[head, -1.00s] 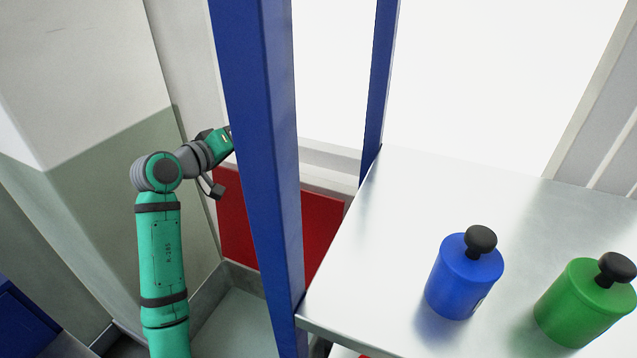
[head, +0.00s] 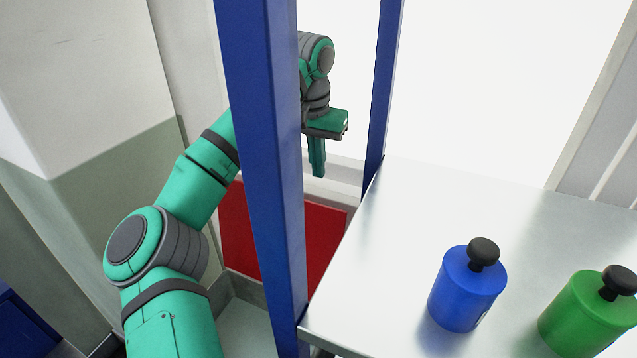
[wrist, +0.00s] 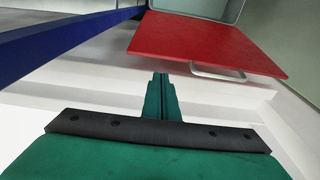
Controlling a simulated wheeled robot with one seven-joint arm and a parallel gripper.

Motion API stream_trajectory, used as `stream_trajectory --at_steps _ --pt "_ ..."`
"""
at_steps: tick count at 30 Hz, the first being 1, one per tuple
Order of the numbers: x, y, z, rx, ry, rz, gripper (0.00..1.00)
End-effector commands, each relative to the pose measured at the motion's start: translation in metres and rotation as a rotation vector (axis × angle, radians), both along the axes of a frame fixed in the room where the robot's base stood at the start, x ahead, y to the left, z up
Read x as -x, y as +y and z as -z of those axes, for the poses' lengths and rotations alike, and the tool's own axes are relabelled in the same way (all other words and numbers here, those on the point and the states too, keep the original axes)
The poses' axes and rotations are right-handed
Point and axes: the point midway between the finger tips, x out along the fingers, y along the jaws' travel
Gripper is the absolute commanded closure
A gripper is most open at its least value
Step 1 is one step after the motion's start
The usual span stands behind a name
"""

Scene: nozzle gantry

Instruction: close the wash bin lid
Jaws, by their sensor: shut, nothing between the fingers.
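The wash bin's red lid (head: 323,240) stands open beyond the grey bin (head: 245,315) in the head view, partly hidden by a blue post. In the wrist view the red lid (wrist: 205,45) spreads across the upper right, with a pale handle (wrist: 217,72) at its near edge. Part of the grey bin (wrist: 235,12) shows behind it. My gripper (head: 318,172) points down above the lid in the head view, between the blue posts. Its fingers (wrist: 161,80) are shut together and empty, with a visible gap to the lid and handle.
A blue post (head: 262,180) stands in front of my arm, and another (head: 382,90) is to its right. A pale metal table (head: 400,220) at right holds a blue bottle (head: 467,290) and a green bottle (head: 590,315). A wall (head: 95,100) is at left.

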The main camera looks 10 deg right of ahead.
Motion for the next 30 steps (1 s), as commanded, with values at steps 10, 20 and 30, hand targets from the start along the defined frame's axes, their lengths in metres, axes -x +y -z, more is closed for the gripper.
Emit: stream_trajectory --at_steps 10,20,30 --pt "-0.007 -0.005 0.054 0.001 0.000 0.000 1.00" --pt "-0.013 -0.007 0.090 0.002 -0.001 -0.003 1.00" --pt "-0.014 -0.006 0.094 0.005 -0.002 -0.005 1.00"
